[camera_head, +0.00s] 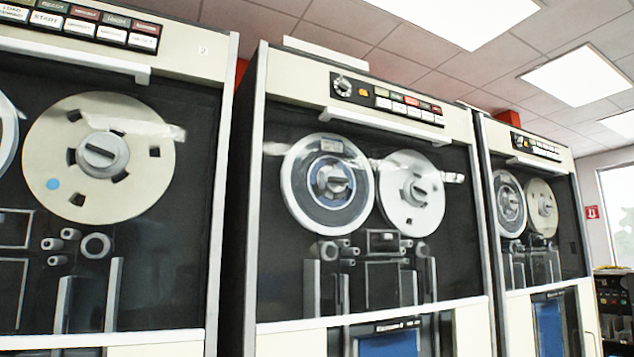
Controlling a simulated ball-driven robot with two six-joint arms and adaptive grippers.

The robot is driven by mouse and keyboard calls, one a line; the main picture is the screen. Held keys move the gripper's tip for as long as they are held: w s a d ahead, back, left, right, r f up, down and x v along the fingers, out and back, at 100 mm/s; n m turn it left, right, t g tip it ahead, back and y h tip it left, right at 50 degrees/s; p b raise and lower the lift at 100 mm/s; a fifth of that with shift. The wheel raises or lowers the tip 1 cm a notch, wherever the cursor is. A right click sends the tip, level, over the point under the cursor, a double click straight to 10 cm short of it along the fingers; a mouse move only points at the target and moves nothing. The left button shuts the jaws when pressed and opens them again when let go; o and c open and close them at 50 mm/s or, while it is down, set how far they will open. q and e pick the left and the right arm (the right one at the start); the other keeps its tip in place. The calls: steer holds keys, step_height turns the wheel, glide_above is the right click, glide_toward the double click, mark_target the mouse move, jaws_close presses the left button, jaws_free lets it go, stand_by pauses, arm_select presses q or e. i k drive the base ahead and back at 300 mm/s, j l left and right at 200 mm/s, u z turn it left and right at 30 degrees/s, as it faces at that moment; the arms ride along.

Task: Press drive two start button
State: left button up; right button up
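A tape drive (215,110) fills the left of the head view. A small tag (203,50) at its top right appears to read 2, but it is small. Its button row is cut by the top left edge of the view. A white button there (45,20) reads START, just right of a LOAD REWIND button (14,12). The START button lies flat in the row, with indicator tiles above it. Whether it is lit or pressed, I cannot tell. Neither of my grippers is in view.
A second tape drive (285,85) stands in the middle, with a knob and its own button panel (385,100), too small to read. A third drive (490,135) stands farther right. A ledge (75,57) juts out below the left drive's buttons. A window is at far right.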

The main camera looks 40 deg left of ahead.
mark_target(38, 18)
steer(key=j+u, duration=0.2)
steer(key=u, duration=1.3)
steer(key=i+l, duration=0.05)
steer(key=l, duration=0.05)
